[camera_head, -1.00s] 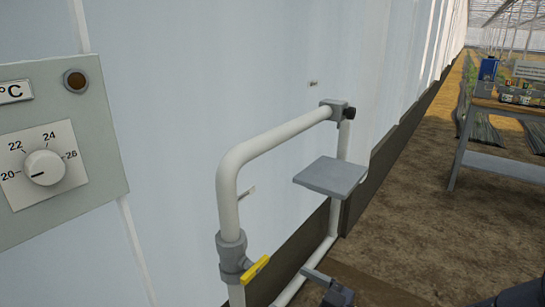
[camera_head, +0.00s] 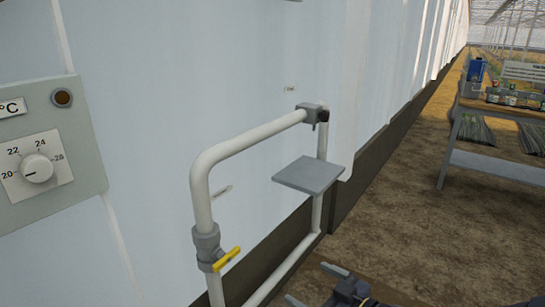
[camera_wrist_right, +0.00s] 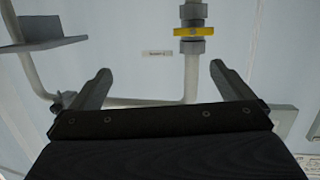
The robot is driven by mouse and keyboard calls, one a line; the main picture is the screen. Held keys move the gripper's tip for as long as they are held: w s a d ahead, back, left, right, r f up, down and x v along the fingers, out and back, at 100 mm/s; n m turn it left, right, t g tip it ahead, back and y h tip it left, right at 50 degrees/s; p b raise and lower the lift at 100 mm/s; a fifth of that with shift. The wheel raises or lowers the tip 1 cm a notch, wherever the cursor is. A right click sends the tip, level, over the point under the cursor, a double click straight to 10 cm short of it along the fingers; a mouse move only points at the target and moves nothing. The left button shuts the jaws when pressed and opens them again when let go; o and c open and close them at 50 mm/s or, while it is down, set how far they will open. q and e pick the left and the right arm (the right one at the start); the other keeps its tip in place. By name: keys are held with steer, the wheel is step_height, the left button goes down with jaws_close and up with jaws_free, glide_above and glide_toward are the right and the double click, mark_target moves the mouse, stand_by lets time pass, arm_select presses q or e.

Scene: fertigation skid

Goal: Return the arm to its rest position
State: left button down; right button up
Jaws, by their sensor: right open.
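My right gripper (camera_head: 314,285) is low in the head view, in front of and to the right of the pipe frame's lower part. Its two fingers are spread with nothing between them. In the right wrist view the open fingers (camera_wrist_right: 162,84) point toward the pipes and the white wall, apart from the yellow-handled valve (camera_wrist_right: 194,31). That yellow valve handle (camera_head: 226,259) also shows in the head view on the left upright of the white pipe frame (camera_head: 203,190). My left gripper is not in view.
A grey panel with a temperature dial (camera_head: 37,168) is on the left. A small grey shelf (camera_head: 309,175) is at the pipe frame's right side. A table (camera_head: 495,165) with bottles and boxes stands at the far right. Bare soil between is open.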

steer(key=s+d+r+m+g+h+p, duration=0.1)
steer(key=s+d+r+m+h+p, duration=0.2)
steer(key=d+r+h+p, duration=0.35)
steer(key=s+d+r+m+h+p, duration=0.35)
steer(key=d+r+p, duration=0.4)
steer(key=r, duration=0.25)
steer(key=s+a+r+m+g+y+p, duration=0.1)
steer(key=s+r+m+g+p, duration=0.1)
steer(key=s+r+p, duration=0.2)
steer(key=s+a+r+m+g+y+p, duration=0.1)
steer(key=s+r+p, duration=0.4)
steer(key=s, duration=0.6)
steer(key=shift+a+r+m+g+y+p, duration=0.3)
steer(key=shift+m+g+p, duration=0.25)
steer(key=shift+g+p, duration=0.4)
